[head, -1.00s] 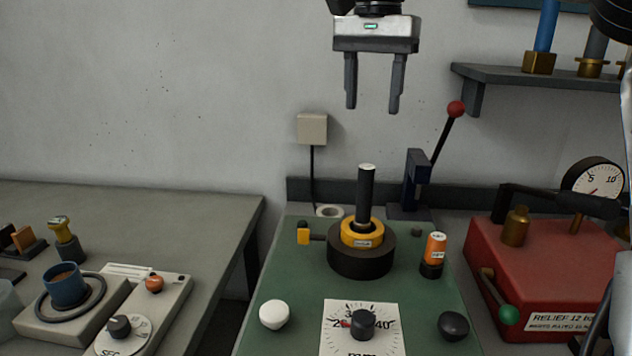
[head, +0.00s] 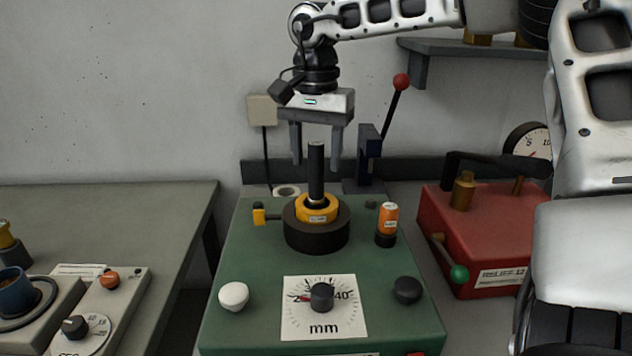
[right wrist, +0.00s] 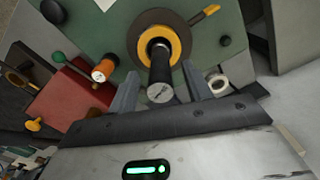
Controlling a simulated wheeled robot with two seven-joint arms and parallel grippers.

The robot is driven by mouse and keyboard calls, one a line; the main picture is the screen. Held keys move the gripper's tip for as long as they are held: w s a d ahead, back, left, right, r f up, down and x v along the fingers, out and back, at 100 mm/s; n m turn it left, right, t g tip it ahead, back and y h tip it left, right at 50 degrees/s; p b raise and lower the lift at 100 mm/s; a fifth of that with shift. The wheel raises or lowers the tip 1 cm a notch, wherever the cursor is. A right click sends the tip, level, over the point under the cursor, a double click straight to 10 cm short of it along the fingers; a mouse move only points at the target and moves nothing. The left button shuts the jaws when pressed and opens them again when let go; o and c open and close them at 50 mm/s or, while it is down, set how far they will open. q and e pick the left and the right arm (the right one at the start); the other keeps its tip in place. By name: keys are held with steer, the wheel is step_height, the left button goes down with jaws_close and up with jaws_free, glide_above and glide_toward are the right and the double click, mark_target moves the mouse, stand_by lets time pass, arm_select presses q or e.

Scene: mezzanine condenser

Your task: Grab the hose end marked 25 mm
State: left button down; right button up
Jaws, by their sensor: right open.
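A black hose end (head: 316,172) stands upright in a yellow collar (head: 318,208) on a round black base (head: 317,238) of the green machine. In the right wrist view, the hose end (right wrist: 160,72) has a pale label on its top, too small to read. My right gripper (head: 315,156) is open just above the hose, pointing down. In the right wrist view, the hose top lies between the two fingers of the gripper (right wrist: 160,92), with a gap on each side. I see no contact. My left gripper is not in view.
The green machine (head: 250,335) carries a dial marked mm (head: 322,306), white (head: 233,296) and black (head: 407,290) knobs, and an orange-topped cylinder (head: 387,222). A red box (head: 480,235) stands at right. A lever with a red ball (head: 401,81) rises behind.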

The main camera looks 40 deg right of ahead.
steer(key=shift+f, duration=1.05)
jaws_close()
